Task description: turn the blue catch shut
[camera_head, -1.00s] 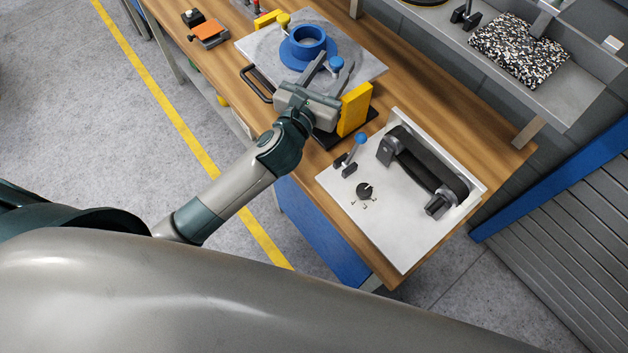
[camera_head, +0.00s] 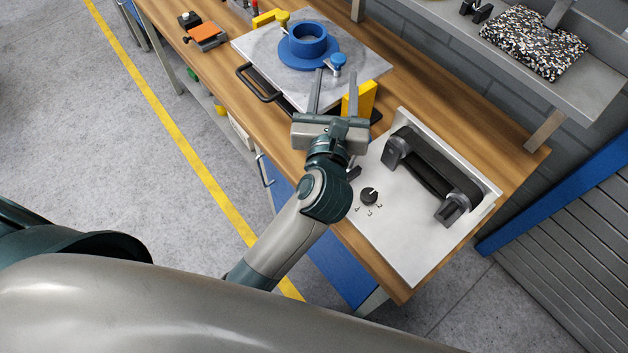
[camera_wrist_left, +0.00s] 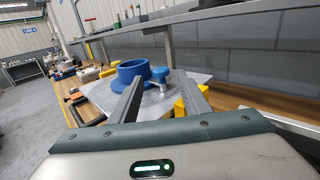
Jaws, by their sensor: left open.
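The blue catch (camera_head: 338,59) is a small round blue knob on a pale metal stem, beside the big blue ring (camera_head: 307,42) on the grey plate (camera_head: 258,45). My left gripper (camera_head: 335,75) is open, its two fingers pointing toward the catch from the near side. In the left wrist view the catch (camera_wrist_left: 159,73) shows between the fingertips of the gripper (camera_wrist_left: 162,78), with the blue ring (camera_wrist_left: 131,70) to its left. I cannot tell whether a finger touches the catch. My right gripper is not in view.
A yellow block (camera_head: 359,98) stands close to the right finger. A black handle (camera_head: 258,84) sticks out at the plate's left edge. A white panel (camera_head: 400,225) with a black belt unit (camera_head: 432,170) lies nearer, partly behind my wrist. A shelf (camera_head: 560,85) is at the right.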

